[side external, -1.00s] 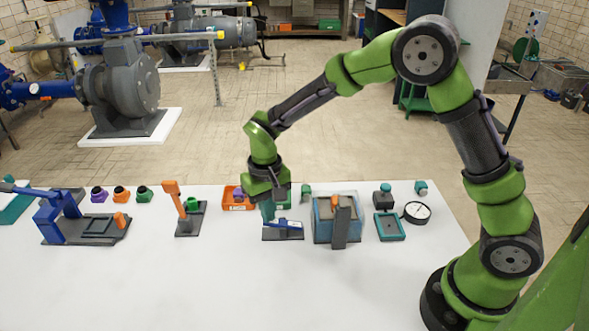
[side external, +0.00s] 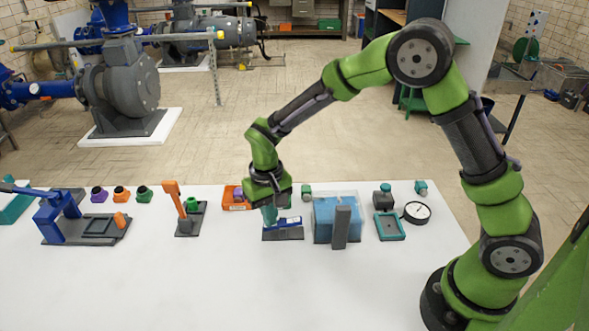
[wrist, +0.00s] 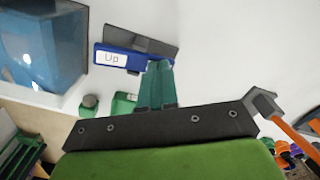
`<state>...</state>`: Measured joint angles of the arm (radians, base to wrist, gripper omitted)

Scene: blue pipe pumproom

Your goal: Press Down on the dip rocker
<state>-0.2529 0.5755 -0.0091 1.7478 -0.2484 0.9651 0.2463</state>
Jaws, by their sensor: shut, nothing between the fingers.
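The dip rocker (side external: 283,222) is a blue bar on a dark grey base (side external: 284,235). Its white label end, on the right in the side view, is tilted up. In the wrist view the rocker (wrist: 128,66) shows the word "Up" on that label. My gripper (side external: 270,220) is shut, with teal fingers pointing down at the rocker's left end, opposite the label. The fingertips (wrist: 159,68) appear to touch that end in the wrist view, and they hide it there.
A clear tank (side external: 325,214) with blue contents and a grey post (side external: 341,228) stands right of the rocker. An orange tray (side external: 235,199) is behind it at left. An orange-handled lever (side external: 177,199) stands further left. The table front is clear.

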